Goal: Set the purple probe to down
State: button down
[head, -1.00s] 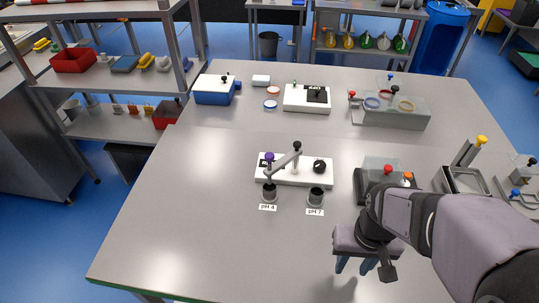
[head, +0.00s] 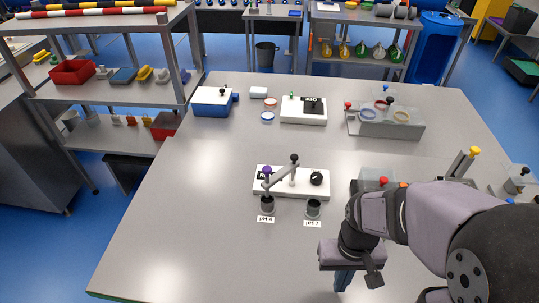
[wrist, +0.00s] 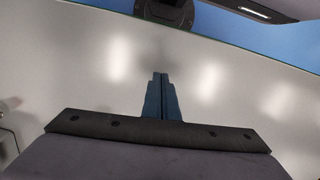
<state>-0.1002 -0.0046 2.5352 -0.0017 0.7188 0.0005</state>
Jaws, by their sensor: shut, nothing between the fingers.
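The purple-topped probe (head: 266,170) hangs at the left end of a grey swing arm (head: 281,178) on a white instrument base (head: 312,191). It is over the dark cup labelled pH 4 (head: 267,206); how far its tip reaches into the cup is too small to tell. A second cup, labelled pH 7 (head: 313,209), stands to the right with nothing over it. My gripper (head: 342,283) is near the front of the table, to the right of and nearer than the cups. In the wrist view its blue fingers (wrist: 160,76) are together and empty above bare table.
A clear-covered box with a red knob (head: 383,181) stands right of the instrument, partly behind my arm. A blue box (head: 213,102), a white device (head: 303,110) and a grey rack with rings (head: 390,126) stand farther back. The left front table is clear.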

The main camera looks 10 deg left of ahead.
jog(key=w+a+r+n+t+y+p, duration=0.1)
jog(key=w+a+r, duration=0.35)
jog(key=w, duration=0.45)
jog(key=w+a+r+n+t, duration=0.1)
jog(key=w+a+r, duration=0.3)
jog(key=w+r, duration=0.3)
jog(key=w+a+r+n+t+y+p, duration=0.1)
jog(key=w+a+r, duration=0.3)
jog(key=w, duration=0.6)
jog(key=w+a+r+n+y, duration=0.1)
jog(key=w+a+r+n, duration=0.1)
jog(key=r, duration=0.3)
jog(key=w+a+r+n, duration=0.1)
jog(key=r+n, duration=0.1)
jog(key=r, duration=0.3)
jog(key=s+r+n+g, duration=0.1)
jog(key=s+r+n, duration=0.2)
jog(key=s+n, duration=0.3)
jog(key=n, duration=0.3)
jog(key=shift+s+a+r+n+g+y, duration=0.2)
jog(key=shift+a+r+n+g+y, duration=0.1)
jog(key=shift+r+n+g, duration=0.1)
